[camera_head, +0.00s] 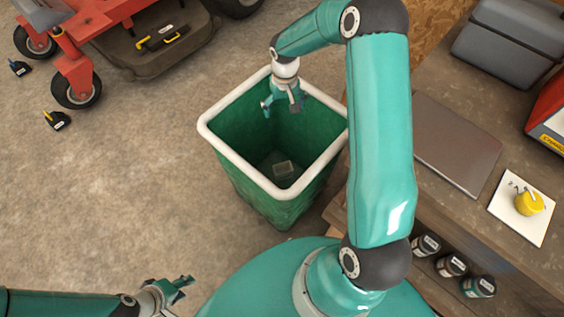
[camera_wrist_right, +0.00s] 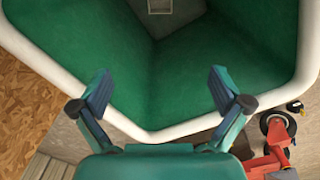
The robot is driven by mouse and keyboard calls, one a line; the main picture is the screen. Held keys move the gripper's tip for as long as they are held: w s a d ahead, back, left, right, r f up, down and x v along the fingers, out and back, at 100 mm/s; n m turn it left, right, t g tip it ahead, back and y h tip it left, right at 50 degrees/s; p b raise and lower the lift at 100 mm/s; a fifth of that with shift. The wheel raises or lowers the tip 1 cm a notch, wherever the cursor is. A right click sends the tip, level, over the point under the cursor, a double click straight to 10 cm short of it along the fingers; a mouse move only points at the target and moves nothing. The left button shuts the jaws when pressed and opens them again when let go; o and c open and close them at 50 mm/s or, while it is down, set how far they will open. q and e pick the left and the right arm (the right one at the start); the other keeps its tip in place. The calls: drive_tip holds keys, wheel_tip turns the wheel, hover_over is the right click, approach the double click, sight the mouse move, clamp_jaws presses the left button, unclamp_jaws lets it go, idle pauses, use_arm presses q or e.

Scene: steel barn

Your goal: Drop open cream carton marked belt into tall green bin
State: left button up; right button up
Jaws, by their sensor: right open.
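The tall green bin (camera_head: 232,187) with a white rim stands on the concrete floor in the middle of the head view. A small pale open box (camera_head: 283,168), which looks like the carton, lies at the bottom of the bin; its marking is too small to read. The box also shows at the top of the right wrist view (camera_wrist_right: 162,6). My right gripper (camera_head: 283,106) is open and empty over the bin's opening, with its fingers (camera_wrist_right: 160,92) spread in the wrist view. My left gripper (camera_head: 183,284) is at the lower left, away from the bin; its jaw state is unclear.
A workbench (camera_head: 430,95) at the right bears a flat grey laptop-like slab (camera_head: 457,142), a grey case (camera_head: 510,45) and a white board (camera_head: 510,222) with a yellow object. Several dark jars (camera_head: 452,265) stand by its edge. A red mower (camera_head: 90,35) stands at the upper left.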

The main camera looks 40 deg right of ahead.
drive_tip(key=shift+r, duration=0.1)
wheel_tip(320, 180, up, 12)
idle(0.5)
drive_tip(key=shift+f, duration=0.2)
